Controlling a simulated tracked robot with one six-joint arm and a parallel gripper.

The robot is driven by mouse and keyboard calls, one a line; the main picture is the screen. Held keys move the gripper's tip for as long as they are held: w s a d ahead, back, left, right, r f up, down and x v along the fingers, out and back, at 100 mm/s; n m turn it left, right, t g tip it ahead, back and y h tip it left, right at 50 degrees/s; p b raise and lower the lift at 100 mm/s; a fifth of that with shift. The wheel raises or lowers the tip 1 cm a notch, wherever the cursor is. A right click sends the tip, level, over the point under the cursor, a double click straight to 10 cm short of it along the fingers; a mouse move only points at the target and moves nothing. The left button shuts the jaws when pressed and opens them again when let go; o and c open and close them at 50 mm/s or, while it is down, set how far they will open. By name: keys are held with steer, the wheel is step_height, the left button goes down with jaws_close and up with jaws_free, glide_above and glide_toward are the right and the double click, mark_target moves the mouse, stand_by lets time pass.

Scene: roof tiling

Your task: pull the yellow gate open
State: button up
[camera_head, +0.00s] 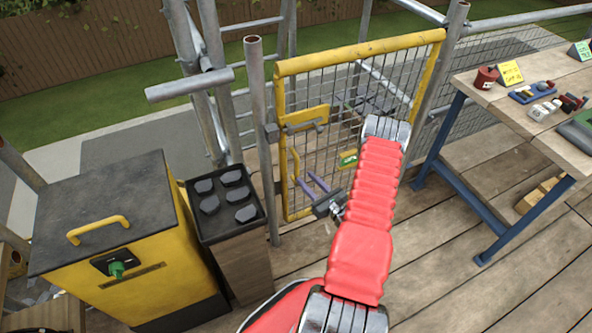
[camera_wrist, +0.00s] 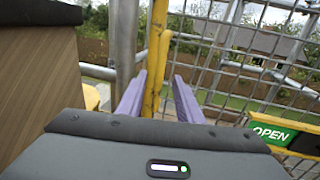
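The yellow gate (camera_head: 360,53) has a yellow frame with wire mesh and stands upright between scaffold posts, its left edge close beside a post. A yellow latch plate (camera_head: 304,117) sits on its left side, with a yellow pull handle (camera_head: 295,162) below. My gripper (camera_head: 305,177) is in front of the gate at the handle's lower end, its purple fingers apart. In the wrist view, the handle (camera_wrist: 163,62) shows between the open fingertips (camera_wrist: 159,76); I cannot tell if they touch it. A green OPEN sign (camera_wrist: 272,132) is on the mesh at right.
A yellow box with a dark lid (camera_head: 105,195) and a stand with a black tray (camera_head: 225,204) are left of the gate. A workbench (camera_head: 480,94) with small items stands at right. Wooden decking (camera_head: 430,265) is clear in front of the bench.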

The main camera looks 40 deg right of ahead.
mark_target(298, 171)
steer(key=w, duration=0.7)
steer(key=shift+w+d, duration=0.1)
steer(key=shift+d, duration=0.2)
steer(key=shift+c, duration=0.5)
jaws_close()
steer(key=shift+a, duration=0.1)
